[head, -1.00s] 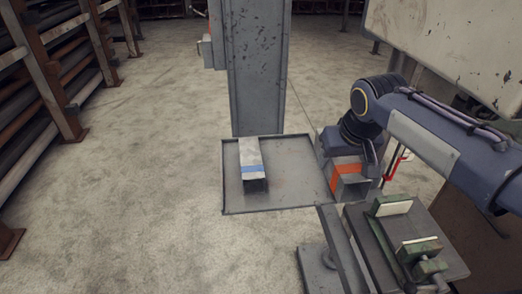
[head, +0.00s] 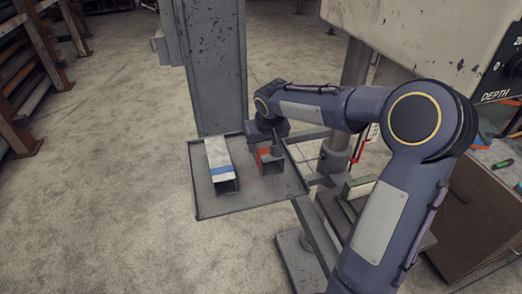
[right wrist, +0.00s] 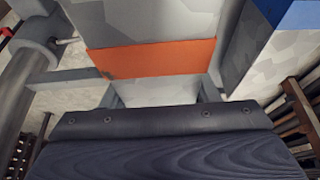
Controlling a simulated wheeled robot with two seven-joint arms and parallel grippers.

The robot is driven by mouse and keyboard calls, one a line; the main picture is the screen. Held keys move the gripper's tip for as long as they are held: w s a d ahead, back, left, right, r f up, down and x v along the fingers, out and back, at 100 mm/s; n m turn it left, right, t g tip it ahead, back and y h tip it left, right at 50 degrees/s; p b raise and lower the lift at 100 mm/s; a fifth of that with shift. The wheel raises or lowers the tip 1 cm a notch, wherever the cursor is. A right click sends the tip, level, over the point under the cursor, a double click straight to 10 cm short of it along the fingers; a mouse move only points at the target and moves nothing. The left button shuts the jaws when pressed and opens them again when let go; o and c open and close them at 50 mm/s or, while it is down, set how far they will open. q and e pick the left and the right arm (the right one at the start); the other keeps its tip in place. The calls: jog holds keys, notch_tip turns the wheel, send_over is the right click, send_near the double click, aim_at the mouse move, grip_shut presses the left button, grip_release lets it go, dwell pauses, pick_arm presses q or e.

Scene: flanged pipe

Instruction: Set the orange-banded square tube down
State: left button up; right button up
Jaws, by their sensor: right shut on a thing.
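The orange-banded square tube (head: 270,163) is a short grey tube over the right half of the grey tray (head: 262,197). My right gripper (head: 268,147) comes down on it from above and is shut on it. I cannot tell whether its underside touches the tray. In the right wrist view, the tube's orange band (right wrist: 155,58) crosses its grey camouflage-like face close to the gripper; the fingertips are hidden there. My left gripper is not in view.
A blue-banded square tube (head: 219,163) lies on the tray's left half, with a gap between the tubes. A steel column (head: 213,75) rises behind the tray. A green vise (head: 352,192) stands to the right, partly behind my arm. The tray's front strip is clear.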

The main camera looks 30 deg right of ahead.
jog(key=shift+w+f, duration=0.3)
jog(key=shift+w, duration=0.05)
jog(key=shift+w+f, duration=0.1)
jog(key=shift+f, duration=1.55)
jog(key=shift+f, duration=0.15)
jog(key=o, duration=1.4)
jog(key=shift+c, duration=0.2)
